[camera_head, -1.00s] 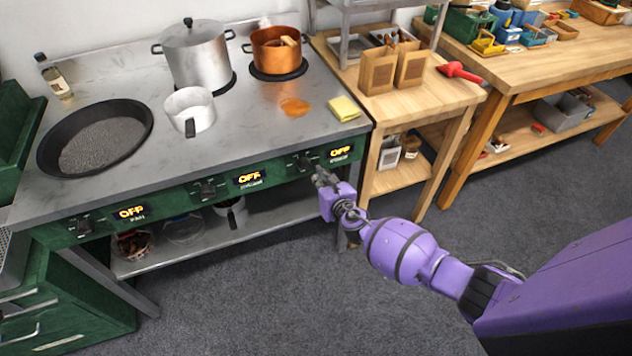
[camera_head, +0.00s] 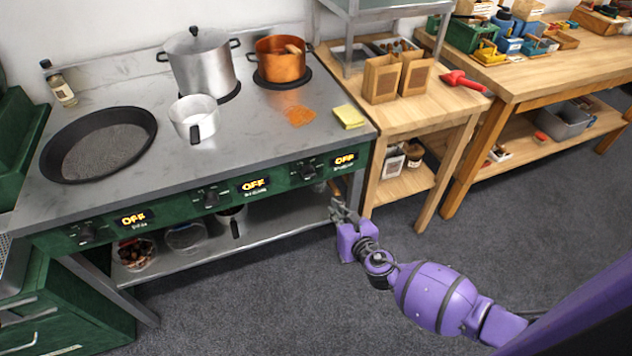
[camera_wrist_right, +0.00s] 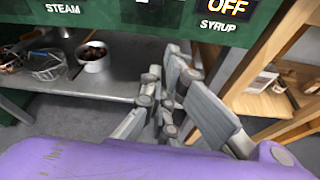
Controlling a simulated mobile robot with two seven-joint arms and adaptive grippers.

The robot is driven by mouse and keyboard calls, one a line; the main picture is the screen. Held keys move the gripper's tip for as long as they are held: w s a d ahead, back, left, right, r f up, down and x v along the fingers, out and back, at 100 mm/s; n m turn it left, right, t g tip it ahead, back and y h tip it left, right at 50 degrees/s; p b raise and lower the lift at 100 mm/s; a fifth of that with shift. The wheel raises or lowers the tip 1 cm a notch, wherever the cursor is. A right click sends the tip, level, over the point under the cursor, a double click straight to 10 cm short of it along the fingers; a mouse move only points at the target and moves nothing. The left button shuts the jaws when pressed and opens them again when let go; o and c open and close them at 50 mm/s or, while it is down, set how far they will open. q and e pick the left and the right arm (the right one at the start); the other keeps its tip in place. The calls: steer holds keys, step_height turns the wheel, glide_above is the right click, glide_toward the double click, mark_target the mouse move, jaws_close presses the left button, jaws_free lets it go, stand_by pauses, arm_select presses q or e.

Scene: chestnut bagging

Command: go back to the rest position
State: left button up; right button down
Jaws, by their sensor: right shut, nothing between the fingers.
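My right gripper (camera_head: 342,208) is in front of the stove's right front leg, below the green knob panel, in the head view. Its grey fingers are shut with nothing between them and touch nothing that I can make out. In the right wrist view the fingers (camera_wrist_right: 165,105) point toward the panel with the SYRUP label. My left gripper is not in view.
The stove (camera_head: 110,215) has a black pan (camera_head: 60,160), a steel pot (camera_head: 200,65), a white saucepan (camera_head: 193,118) and a copper pot (camera_head: 280,67). All three displays read OFF. A wooden table (camera_head: 440,105) with paper bags (camera_head: 381,80) stands right. Floor in front is clear.

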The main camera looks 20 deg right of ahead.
steer(key=s+a+m+g+p, duration=0.1)
steer(key=s+a+m, duration=0.2)
steer(key=s+m, duration=0.7)
steer(key=s+a+m+g+p, duration=0.1)
steer(key=s+a+m+g, duration=0.3)
steer(key=m, duration=1.1)
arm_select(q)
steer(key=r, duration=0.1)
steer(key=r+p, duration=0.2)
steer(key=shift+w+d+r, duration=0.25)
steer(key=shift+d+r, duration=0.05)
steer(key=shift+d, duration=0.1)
arm_select(e)
steer(key=s+d+f+m, duration=0.2)
steer(key=s+m, duration=0.8)
steer(key=s, duration=1.2)
steer(key=shift+s+d+g+h, duration=0.2)
steer(key=shift+s+g+h, duration=0.05)
steer(key=shift+g+h, duration=0.05)
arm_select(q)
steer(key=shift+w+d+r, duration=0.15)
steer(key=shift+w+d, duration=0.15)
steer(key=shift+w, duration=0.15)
